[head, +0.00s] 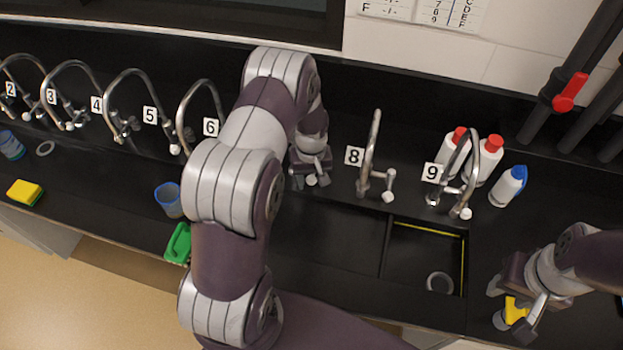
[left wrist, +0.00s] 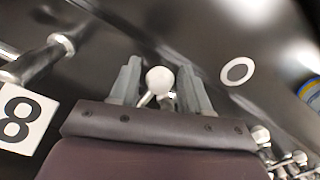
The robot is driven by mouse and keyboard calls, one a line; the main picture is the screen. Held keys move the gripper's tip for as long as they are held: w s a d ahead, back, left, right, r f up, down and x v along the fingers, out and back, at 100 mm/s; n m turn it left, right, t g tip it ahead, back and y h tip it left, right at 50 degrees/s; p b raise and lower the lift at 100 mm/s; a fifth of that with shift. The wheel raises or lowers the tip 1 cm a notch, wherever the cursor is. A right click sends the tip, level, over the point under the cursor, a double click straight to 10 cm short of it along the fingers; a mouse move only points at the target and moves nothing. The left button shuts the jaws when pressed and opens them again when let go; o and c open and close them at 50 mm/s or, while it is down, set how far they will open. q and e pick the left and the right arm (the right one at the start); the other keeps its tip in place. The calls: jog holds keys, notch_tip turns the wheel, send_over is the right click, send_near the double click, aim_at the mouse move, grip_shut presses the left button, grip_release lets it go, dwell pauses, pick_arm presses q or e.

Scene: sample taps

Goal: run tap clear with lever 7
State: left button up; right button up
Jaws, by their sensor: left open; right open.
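My left gripper (head: 311,178) is open, low at the gap between labels 6 and 8. In the left wrist view, its two grey fingers (left wrist: 162,88) stand on either side of a lever with a pale ball knob (left wrist: 159,79). The fingers look apart from the knob. No label 7 shows; my left arm covers that tap's spout in the head view. Lever 8's knob (head: 388,196) is to the right, and it also shows in the left wrist view (left wrist: 62,43). My right gripper (head: 515,318) is open at the right, over a yellow object (head: 514,309).
Label 6 (head: 210,127) and label 8 (head: 354,156) flank the gripper. A sink basin with a yellow edge (head: 462,262) lies in front. White bottles (head: 488,160) stand behind tap 9. A blue cup (head: 168,200) and green item (head: 179,243) are left of my arm.

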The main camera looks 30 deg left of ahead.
pick_arm(q)
jog(key=shift+w+d+f+b, duration=0.1)
jog(key=shift+w+d+b, duration=0.15)
jog(key=shift+w+d, duration=0.5)
jog(key=shift+w+d+r+b, duration=0.1)
jog(key=shift+w+d+b, duration=0.2)
jog(key=shift+w+d, duration=0.5)
jog(key=shift+w+d+f+b, duration=0.1)
jog(key=shift+w+d+b, duration=0.25)
jog(key=shift+d, duration=0.7)
jog(key=shift+a, duration=0.1)
dwell(1.7)
jog(key=shift+s+a+r+p, duration=0.1)
jog(key=shift+r+p, duration=0.1)
jog(key=shift+p, duration=0.15)
notch_tip(320, 180, up, 7)
jog(key=p, duration=0.4)
jog(key=shift+p, duration=0.4)
jog(key=shift+f, duration=0.15)
